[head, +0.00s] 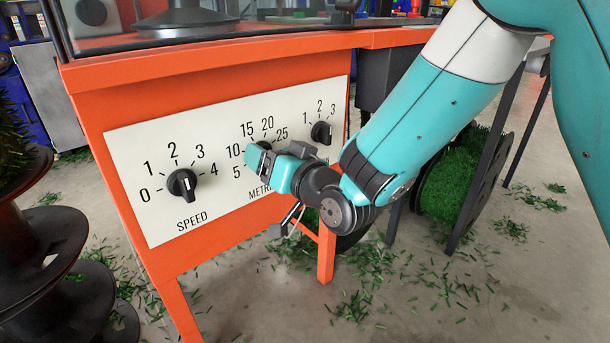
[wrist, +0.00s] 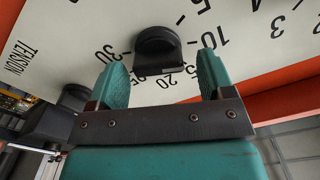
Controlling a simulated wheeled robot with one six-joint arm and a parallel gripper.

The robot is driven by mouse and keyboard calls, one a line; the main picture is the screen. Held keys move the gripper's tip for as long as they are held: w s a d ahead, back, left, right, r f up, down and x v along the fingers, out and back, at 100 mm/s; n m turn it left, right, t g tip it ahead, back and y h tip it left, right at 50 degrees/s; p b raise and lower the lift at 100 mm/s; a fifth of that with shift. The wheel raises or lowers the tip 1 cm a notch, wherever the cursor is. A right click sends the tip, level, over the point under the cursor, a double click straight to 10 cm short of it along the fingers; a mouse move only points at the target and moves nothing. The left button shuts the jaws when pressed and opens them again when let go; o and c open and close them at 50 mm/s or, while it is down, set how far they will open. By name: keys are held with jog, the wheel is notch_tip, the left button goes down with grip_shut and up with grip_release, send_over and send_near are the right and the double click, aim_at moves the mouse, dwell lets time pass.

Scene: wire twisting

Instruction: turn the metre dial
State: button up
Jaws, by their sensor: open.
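The metre dial (wrist: 158,50) is a black round knob with a straight grip bar, in the upper middle of the wrist view. Numbers ring it on a white panel (head: 140,215). In the head view my gripper covers most of this dial and part of its "METRE" label. My gripper (head: 272,156) is open in front of the dial. In the wrist view its two teal fingers stand on either side of the knob, with gaps visible on both sides. Whether the fingertips reach past the knob's face is unclear.
The speed dial (head: 182,184) is on the left of the panel, and the tension dial (head: 321,132) is on its upper right, close to my gripper. The panel is on an orange machine (head: 100,105).

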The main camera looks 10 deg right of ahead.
jog(key=b+v, duration=1.6)
jog(key=b, duration=0.1)
jog(key=s+d+r+n+g+h+p, duration=0.25)
jog(key=s+r+g+p, duration=0.45)
jog(key=p, duration=0.7)
jog(key=s+d+r+n+g+h+p, duration=0.25)
jog(key=s+r+g+p, duration=0.45)
jog(key=p, duration=0.8)
notch_tip(320, 180, up, 35)
jog(key=g+p, duration=0.1)
jog(key=p, duration=3.5)
jog(key=shift+d+h, duration=0.3)
jog(key=shift+h, duration=0.1)
